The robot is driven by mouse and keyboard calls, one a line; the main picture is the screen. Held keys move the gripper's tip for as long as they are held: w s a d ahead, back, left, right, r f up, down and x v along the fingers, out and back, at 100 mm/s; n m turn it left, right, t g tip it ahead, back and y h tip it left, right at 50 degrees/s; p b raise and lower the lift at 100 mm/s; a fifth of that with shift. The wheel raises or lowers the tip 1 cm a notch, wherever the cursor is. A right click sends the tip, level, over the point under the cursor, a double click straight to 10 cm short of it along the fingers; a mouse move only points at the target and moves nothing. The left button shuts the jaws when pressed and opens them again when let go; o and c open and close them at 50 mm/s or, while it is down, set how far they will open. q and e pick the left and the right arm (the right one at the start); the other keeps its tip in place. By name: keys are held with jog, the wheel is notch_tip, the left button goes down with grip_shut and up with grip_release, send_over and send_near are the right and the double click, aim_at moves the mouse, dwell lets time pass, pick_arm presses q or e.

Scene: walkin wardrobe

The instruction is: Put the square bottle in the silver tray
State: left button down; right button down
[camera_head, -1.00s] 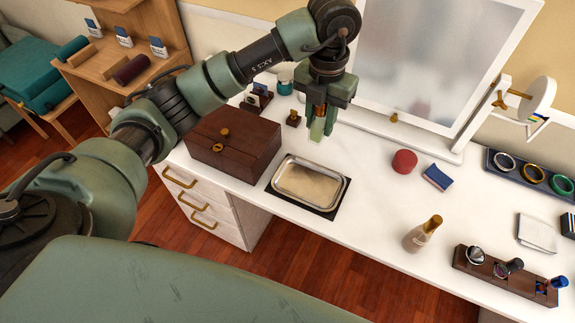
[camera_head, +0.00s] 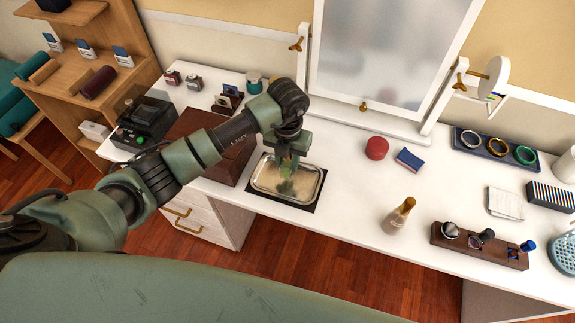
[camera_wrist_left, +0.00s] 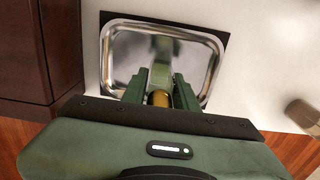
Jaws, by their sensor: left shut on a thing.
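The silver tray (camera_head: 309,187) lies on a dark mat on the white table, right of the brown box; it also shows in the left wrist view (camera_wrist_left: 117,38). My left gripper (camera_head: 287,172) points down over the tray. It is shut on the square bottle (camera_head: 285,186), a pale green bottle with a gold cap (camera_wrist_left: 158,98) between the fingers in the left wrist view. The bottle is upright, within the tray's outline. I cannot tell whether its base touches the tray floor. My right gripper is not in view.
The brown box (camera_head: 232,163) stands close left of the tray. A red round box (camera_head: 377,148), a blue box (camera_head: 409,158) and a tall bottle (camera_head: 398,216) stand to the right. The mirror (camera_head: 375,60) rises behind.

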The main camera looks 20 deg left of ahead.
aim_at(288, 169)
pick_arm(q)
notch_tip(288, 169, down, 2)
jog(key=shift+f, duration=0.4)
jog(key=shift+f, duration=0.2)
jog(key=c, duration=1.1)
grip_release()
jog(key=shift+r, duration=0.1)
